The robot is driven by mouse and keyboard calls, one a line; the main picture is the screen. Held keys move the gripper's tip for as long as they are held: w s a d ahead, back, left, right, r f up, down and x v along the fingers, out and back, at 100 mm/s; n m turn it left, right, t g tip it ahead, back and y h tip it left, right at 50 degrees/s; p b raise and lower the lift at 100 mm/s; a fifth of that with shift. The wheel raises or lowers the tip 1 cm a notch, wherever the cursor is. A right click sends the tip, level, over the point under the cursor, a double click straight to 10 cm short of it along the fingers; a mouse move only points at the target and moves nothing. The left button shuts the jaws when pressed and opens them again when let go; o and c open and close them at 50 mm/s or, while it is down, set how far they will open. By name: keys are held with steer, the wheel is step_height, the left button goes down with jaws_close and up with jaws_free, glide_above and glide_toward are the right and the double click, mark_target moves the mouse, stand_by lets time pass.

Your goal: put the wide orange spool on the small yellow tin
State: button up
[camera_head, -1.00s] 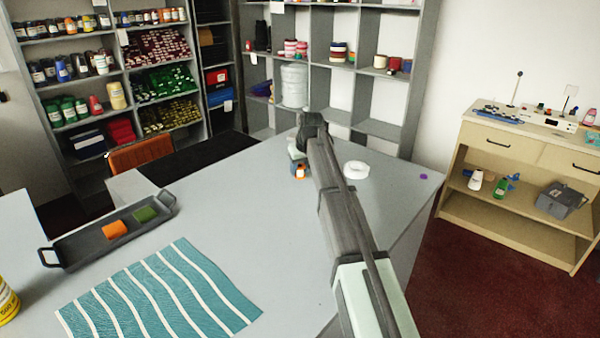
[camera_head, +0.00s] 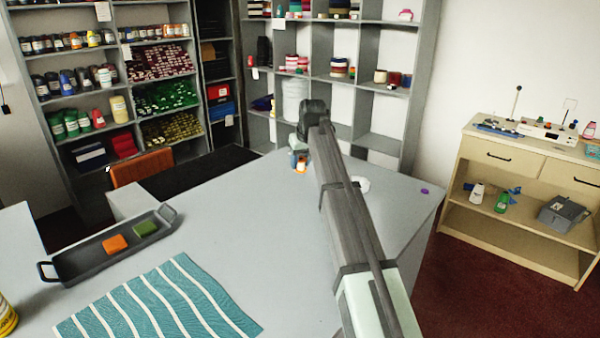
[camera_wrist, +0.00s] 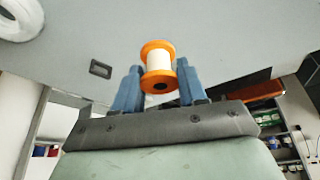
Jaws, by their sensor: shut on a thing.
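The wide orange spool, with orange flanges and a pale wound middle (camera_wrist: 157,63), stands between the blue fingers of my gripper (camera_wrist: 158,88) in the wrist view. My gripper is shut on it. In the head view my gripper (camera_head: 300,160) is at the far side of the grey table, and a bit of the spool's orange (camera_head: 301,168) shows below it. A yellow tin (camera_head: 6,317) is cut off by the left edge of the head view, far from my gripper; its full size is hidden.
A dark tray (camera_head: 75,265) with an orange and a green block stands left on the table (camera_head: 240,220). A teal striped cloth (camera_head: 165,305) lies in front. A white ring (camera_head: 363,185), partly behind my arm, and a purple piece (camera_head: 425,190) lie to the right. The middle is clear.

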steer(key=shift+a+r, duration=0.1)
steer(key=shift+r, duration=0.8)
steer(key=s+a+r+n+g+y, duration=0.15)
steer(key=s+a, duration=0.45)
steer(key=a, duration=0.9)
steer(key=s+a+r+n, duration=0.3)
steer(key=s+a, duration=0.3)
steer(key=a, duration=0.9)
steer(key=s+a+r+n+y, duration=0.1)
steer(key=s+a+r+n, duration=0.15)
steer(key=s+a, duration=0.85)
steer(key=s+a+r+n+g, duration=0.15)
steer(key=s+a+r, duration=0.25)
steer(key=s+a, duration=0.55)
steer(key=s+a+r+n, duration=0.2)
steer(key=s+a+r, duration=0.3)
steer(key=s+a, duration=0.4)
steer(key=s+a+r+n+g, duration=0.15)
steer(key=s+a+r, duration=0.25)
steer(key=s+a, duration=0.55)
steer(key=shift+n+t+y, duration=0.25)
steer(key=shift+n, duration=0.35)
steer(key=shift+w+f, duration=0.2)
steer(key=shift+f, duration=5)
steer(key=shift+f, duration=0.1)
